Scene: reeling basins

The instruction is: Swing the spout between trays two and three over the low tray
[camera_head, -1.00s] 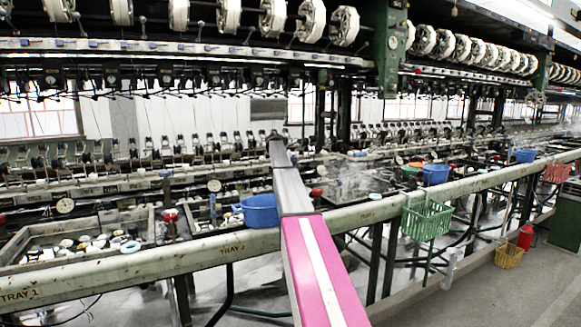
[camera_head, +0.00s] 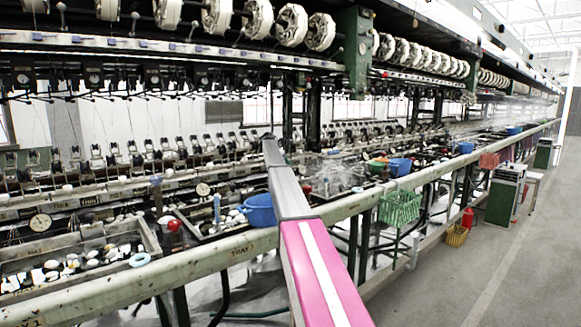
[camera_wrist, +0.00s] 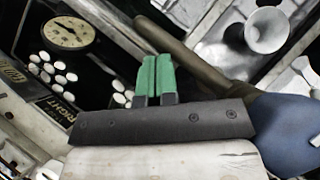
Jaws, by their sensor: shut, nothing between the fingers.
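My gripper (camera_wrist: 157,62) has two green fingers pressed together, with nothing between them. A brown pipe (camera_wrist: 195,52), possibly the spout, runs diagonally just right of the fingertips in the wrist view; I cannot tell whether they touch. It leads toward a blue basin (camera_wrist: 290,125). In the head view my pink and grey arm crosses the trays and hides its own gripper and part of the row. Tray two (camera_head: 200,236) is left of the arm, with the blue basin (camera_head: 259,210) at its right end. I cannot pick out the low tray.
White cocoons (camera_wrist: 55,70) and a round dial (camera_wrist: 68,32) lie left of the fingers. A pale funnel shape (camera_wrist: 265,32) is at upper right.

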